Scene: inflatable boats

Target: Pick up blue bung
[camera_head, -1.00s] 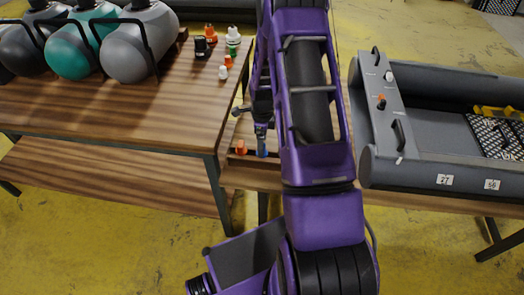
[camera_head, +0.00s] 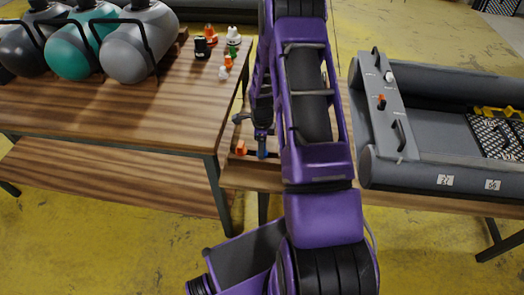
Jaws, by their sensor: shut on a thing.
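The blue bung (camera_head: 262,153) is small and stands on the low wooden shelf between the two tables, just left of my purple arm. My gripper (camera_head: 262,133) is directly above it, pointing down, with its fingers at the bung's upper part. The gripper is shut on the bung. The fingertips are small and dark, and the arm hides the area to their right. An orange bung (camera_head: 241,148) stands just left of the blue one, apart from it.
The left wooden table (camera_head: 130,105) holds grey and teal cylinders (camera_head: 90,45) and several small bottles and bungs (camera_head: 228,62) near its right edge. A grey inflatable boat (camera_head: 435,180) lies on the right. My arm fills the middle of the view.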

